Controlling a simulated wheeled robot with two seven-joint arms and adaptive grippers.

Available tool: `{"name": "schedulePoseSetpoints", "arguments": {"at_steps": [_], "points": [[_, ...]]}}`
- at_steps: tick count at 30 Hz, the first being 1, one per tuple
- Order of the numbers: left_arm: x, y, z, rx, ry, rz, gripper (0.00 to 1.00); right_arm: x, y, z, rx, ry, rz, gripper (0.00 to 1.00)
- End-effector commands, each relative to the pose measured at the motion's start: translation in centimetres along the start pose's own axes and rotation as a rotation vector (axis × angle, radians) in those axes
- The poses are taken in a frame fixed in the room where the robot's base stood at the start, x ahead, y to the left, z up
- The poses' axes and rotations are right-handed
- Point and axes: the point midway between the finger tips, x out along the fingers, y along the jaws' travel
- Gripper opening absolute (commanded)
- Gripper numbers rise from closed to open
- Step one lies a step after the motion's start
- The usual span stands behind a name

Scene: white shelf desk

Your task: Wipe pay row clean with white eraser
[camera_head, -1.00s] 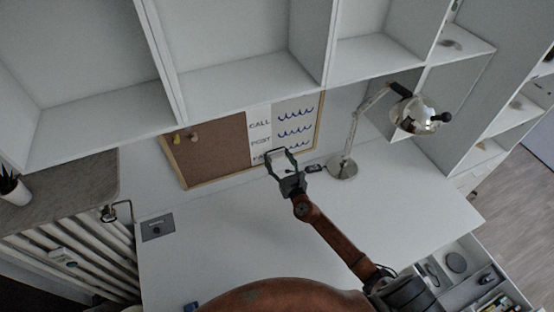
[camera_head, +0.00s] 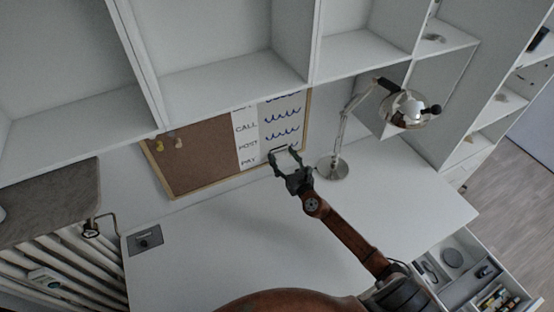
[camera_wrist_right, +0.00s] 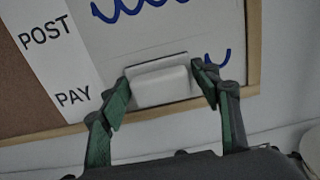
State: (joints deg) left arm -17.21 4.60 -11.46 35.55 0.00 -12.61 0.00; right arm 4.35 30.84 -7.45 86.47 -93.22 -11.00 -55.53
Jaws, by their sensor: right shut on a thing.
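The whiteboard (camera_head: 275,104) has CALL, POST and PAY labels with blue wavy marks beside them. The PAY label (camera_wrist_right: 73,97) is at the bottom of the label strip in the wrist view. My right gripper (camera_head: 286,158) is shut on the white eraser (camera_wrist_right: 160,85), which lies against or very near the board in the PAY row. A blue mark (camera_wrist_right: 219,60) shows just right of the eraser. The surface between PAY and the eraser looks bare; the part behind the eraser is hidden. My left gripper is not in view.
A chrome desk lamp (camera_head: 333,168) stands close to the right of my gripper. A cork panel (camera_head: 192,160) adjoins the board on the left. White shelves (camera_head: 235,80) hang above. The white desk (camera_head: 230,245) is largely clear, with a grey box (camera_head: 145,239) at left and an open drawer (camera_head: 467,268) at right.

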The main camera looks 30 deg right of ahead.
Motion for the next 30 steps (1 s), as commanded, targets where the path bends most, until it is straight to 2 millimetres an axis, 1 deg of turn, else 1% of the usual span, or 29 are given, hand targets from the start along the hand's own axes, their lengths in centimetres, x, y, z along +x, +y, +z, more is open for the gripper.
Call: {"name": "schedulePoseSetpoints", "arguments": {"at_steps": [5, 15, 23, 30], "points": [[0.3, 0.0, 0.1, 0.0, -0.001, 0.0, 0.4, 0.1, -0.5, 0.1, 0.001, -0.001, 0.0, 0.38], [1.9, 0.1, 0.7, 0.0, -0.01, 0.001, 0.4, 0.0, -3.2, -0.1, -0.002, -0.001, -0.001, 0.38], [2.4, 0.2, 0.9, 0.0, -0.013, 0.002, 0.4, -0.1, -4.1, 0.0, -0.001, -0.001, 0.0, 0.38], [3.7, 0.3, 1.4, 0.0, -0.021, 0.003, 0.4, 0.1, -5.9, -0.2, -0.002, 0.0, 0.0, 0.38]]}}
